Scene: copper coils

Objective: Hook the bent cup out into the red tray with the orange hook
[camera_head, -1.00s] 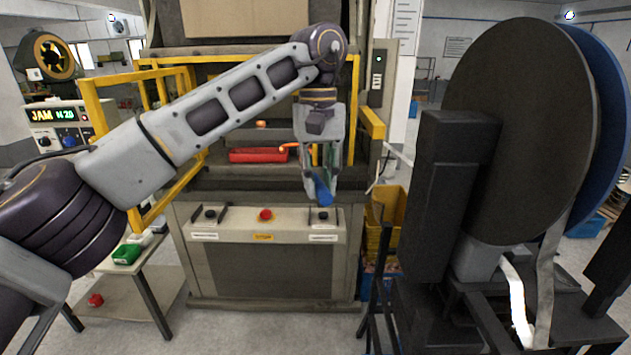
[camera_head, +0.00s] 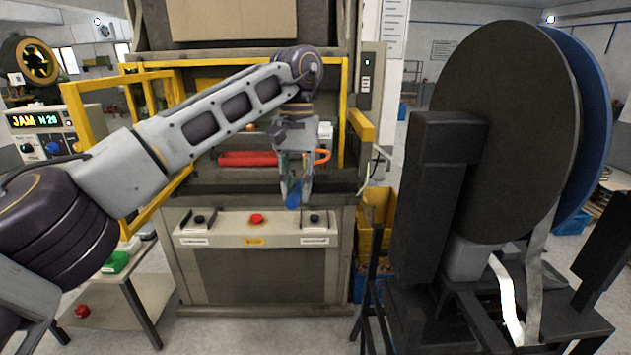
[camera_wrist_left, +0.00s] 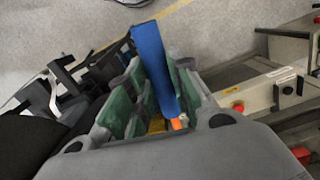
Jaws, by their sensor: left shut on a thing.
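The orange hook has a blue handle (camera_head: 293,193) and an orange end (camera_head: 322,156). My left gripper (camera_head: 296,184) is shut on the blue handle, in front of the press opening. The handle points down below the fingers, and the orange end shows to their right. In the left wrist view the blue handle (camera_wrist_left: 155,70) stands between the green finger pads, with a bit of orange (camera_wrist_left: 177,124) near the palm. The red tray (camera_head: 248,159) lies on the press ledge, left of the gripper. I cannot make out the bent cup for certain. My right gripper is not in view.
Yellow guard frames (camera_head: 90,125) stand left of the press opening. A control panel with a red button (camera_head: 256,218) is below it. A large dark coil reel (camera_head: 510,130) fills the right. Yellow bins (camera_head: 377,220) stand beside the press.

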